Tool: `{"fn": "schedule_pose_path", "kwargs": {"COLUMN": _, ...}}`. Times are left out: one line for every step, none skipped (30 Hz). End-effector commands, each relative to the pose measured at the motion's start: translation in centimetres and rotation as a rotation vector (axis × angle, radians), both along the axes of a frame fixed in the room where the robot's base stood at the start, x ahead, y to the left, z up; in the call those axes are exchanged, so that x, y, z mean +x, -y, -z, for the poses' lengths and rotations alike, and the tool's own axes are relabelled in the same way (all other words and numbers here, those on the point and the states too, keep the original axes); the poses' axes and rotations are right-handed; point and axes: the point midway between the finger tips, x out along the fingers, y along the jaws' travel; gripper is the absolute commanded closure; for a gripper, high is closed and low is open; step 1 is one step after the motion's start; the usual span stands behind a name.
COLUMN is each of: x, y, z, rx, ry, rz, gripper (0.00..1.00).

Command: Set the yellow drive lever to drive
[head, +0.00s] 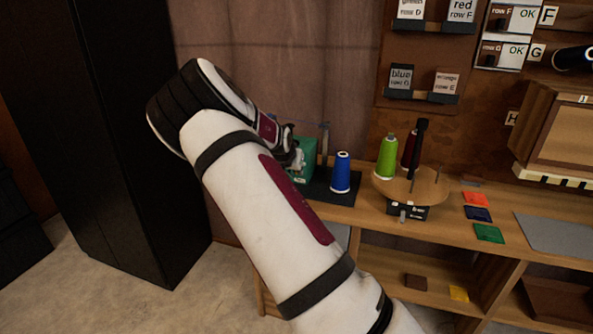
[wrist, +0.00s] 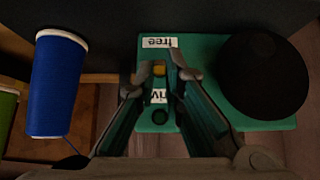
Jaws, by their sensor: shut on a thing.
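The green box (head: 304,172) stands on the left end of the bench in the head view, partly hidden by my gripper (head: 292,157). In the wrist view the green box (wrist: 215,118) carries a "free" label (wrist: 160,42) and a second, partly covered label (wrist: 158,96) with letters like "iv". The yellow lever (wrist: 159,70) shows as a small yellow end between these labels, nearer the "free" one. My gripper (wrist: 160,80) has its fingers on both sides of the lever and is shut on it. The lever's lower part is hidden.
A blue thread cone (head: 341,173) stands right of the green box and also shows in the wrist view (wrist: 55,85). A black disc (wrist: 263,78) sits on the box. A round wooden turntable (head: 428,187) with a green cone (head: 386,157) is further right.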

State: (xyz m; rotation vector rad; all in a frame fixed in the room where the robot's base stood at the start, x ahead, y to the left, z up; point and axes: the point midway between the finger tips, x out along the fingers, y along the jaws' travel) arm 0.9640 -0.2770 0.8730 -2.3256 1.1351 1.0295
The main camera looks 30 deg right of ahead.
Motion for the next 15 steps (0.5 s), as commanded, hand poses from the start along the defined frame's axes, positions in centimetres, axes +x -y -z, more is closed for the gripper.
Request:
{"fn": "schedule_pose_path", "kwargs": {"x": 0.04, "y": 0.13, "z": -0.16, "rx": 0.011, "ry": -0.007, "rz": 0.001, "gripper": 1.00}}
{"fn": "schedule_pose_path", "kwargs": {"x": 0.07, "y": 0.14, "z": -0.19, "rx": 0.016, "ry": -0.012, "rz": 0.000, "gripper": 1.00}}
{"fn": "schedule_pose_path", "kwargs": {"x": 0.09, "y": 0.12, "z": -0.21, "rx": 0.024, "ry": -0.018, "rz": 0.000, "gripper": 1.00}}
{"fn": "schedule_pose_path", "kwargs": {"x": 0.12, "y": 0.12, "z": -0.22, "rx": 0.029, "ry": -0.022, "rz": -0.001, "gripper": 1.00}}
{"fn": "schedule_pose_path", "kwargs": {"x": 0.13, "y": 0.12, "z": -0.23, "rx": 0.032, "ry": -0.024, "rz": 0.000, "gripper": 1.00}}
{"fn": "schedule_pose_path", "kwargs": {"x": 0.12, "y": 0.12, "z": -0.22, "rx": 0.037, "ry": -0.027, "rz": 0.000, "gripper": 1.00}}
{"fn": "schedule_pose_path", "kwargs": {"x": 0.12, "y": 0.12, "z": -0.20, "rx": 0.039, "ry": -0.030, "rz": 0.001, "gripper": 1.00}}
{"fn": "schedule_pose_path", "kwargs": {"x": 0.12, "y": 0.12, "z": -0.20, "rx": 0.041, "ry": -0.031, "rz": 0.001, "gripper": 1.00}}
{"fn": "schedule_pose_path", "kwargs": {"x": 0.13, "y": 0.12, "z": -0.20, "rx": 0.043, "ry": -0.033, "rz": 0.001, "gripper": 1.00}}
{"fn": "schedule_pose_path", "kwargs": {"x": 0.13, "y": 0.12, "z": -0.20, "rx": 0.044, "ry": -0.033, "rz": 0.001, "gripper": 1.00}}
{"fn": "schedule_pose_path", "kwargs": {"x": 0.13, "y": 0.12, "z": -0.20, "rx": 0.044, "ry": -0.033, "rz": 0.001, "gripper": 1.00}}
{"fn": "schedule_pose_path", "kwargs": {"x": 0.13, "y": 0.12, "z": -0.19, "rx": 0.045, "ry": -0.034, "rz": 0.001, "gripper": 1.00}}
{"fn": "schedule_pose_path", "kwargs": {"x": 0.13, "y": 0.12, "z": -0.19, "rx": 0.045, "ry": -0.034, "rz": 0.001, "gripper": 1.00}}
{"fn": "schedule_pose_path", "kwargs": {"x": 0.13, "y": 0.12, "z": -0.19, "rx": 0.045, "ry": -0.034, "rz": 0.001, "gripper": 1.00}}
{"fn": "schedule_pose_path", "kwargs": {"x": 0.14, "y": 0.12, "z": -0.19, "rx": 0.044, "ry": -0.033, "rz": 0.001, "gripper": 1.00}}
